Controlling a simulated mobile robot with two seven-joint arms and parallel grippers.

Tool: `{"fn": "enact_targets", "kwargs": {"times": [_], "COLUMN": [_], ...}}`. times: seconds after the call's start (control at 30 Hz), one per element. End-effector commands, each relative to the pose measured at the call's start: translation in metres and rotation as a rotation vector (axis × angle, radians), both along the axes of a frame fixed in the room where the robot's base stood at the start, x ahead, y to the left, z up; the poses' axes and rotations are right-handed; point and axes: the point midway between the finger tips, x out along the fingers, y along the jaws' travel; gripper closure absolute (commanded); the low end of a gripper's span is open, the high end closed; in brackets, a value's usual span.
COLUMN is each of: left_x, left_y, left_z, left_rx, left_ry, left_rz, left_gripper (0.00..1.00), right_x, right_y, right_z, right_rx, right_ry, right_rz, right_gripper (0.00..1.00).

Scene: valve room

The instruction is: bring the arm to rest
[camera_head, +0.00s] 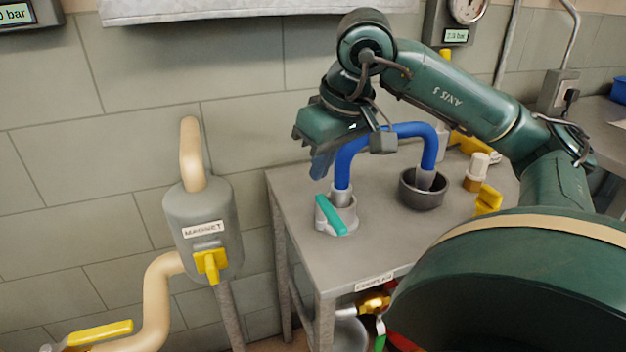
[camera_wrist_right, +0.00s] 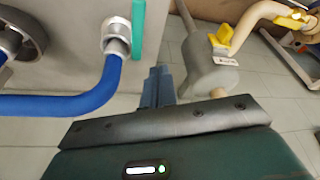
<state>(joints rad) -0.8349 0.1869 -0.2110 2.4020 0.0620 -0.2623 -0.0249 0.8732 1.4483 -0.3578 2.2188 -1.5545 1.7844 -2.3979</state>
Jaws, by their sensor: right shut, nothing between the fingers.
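My right arm (camera_head: 455,90) reaches in from the right above the grey table. Its green gripper (camera_head: 321,166) is shut and empty, with the blue fingers pointing down. In the head view it overlaps the left part of the blue hose (camera_head: 405,129); the wrist view shows the shut fingers (camera_wrist_right: 157,85) beside the hose (camera_wrist_right: 70,105), apart from it. The hose arches from a fitting with a teal handle (camera_head: 331,215) to a dark round cup (camera_head: 422,190). My left gripper is not in view.
A grey wall-side vessel (camera_head: 200,225) with a cream pipe and a yellow handle stands left of the table (camera_head: 375,255). Yellow-handled parts (camera_head: 488,198) and a white-capped fitting (camera_head: 476,170) are on the table's right side. The tiled wall is close behind; free floor shows between vessel and table.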

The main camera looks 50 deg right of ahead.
Motion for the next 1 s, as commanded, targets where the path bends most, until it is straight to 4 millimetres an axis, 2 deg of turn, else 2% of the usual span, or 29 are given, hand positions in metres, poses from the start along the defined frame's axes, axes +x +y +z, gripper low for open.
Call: {"fn": "enact_targets", "kwargs": {"times": [0.17, 0.67, 0.77, 0.87, 0.97, 1.0], "left_x": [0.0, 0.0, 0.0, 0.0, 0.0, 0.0], "left_y": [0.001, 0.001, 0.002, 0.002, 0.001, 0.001], "left_z": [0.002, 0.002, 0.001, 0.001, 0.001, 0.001], "left_rx": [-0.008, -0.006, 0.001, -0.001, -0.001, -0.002], "left_ry": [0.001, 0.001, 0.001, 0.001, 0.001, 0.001], "left_rz": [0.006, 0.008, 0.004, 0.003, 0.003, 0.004], "left_gripper": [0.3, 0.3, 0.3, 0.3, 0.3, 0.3], "right_x": [-0.001, -0.001, 0.0, 0.001, -0.003, -0.008], "right_y": [-0.002, -0.002, 0.004, 0.029, 0.08, 0.107], "right_z": [0.006, 0.005, 0.001, -0.016, -0.044, -0.055], "right_rx": [0.0, 0.0, 0.022, 0.129, 0.36, 0.485], "right_ry": [-0.001, -0.001, 0.007, 0.044, 0.144, 0.211], "right_rz": [-0.001, 0.0, 0.001, 0.003, -0.023, -0.051], "right_gripper": [1.0, 1.0, 1.0, 1.0, 1.0, 1.0]}}
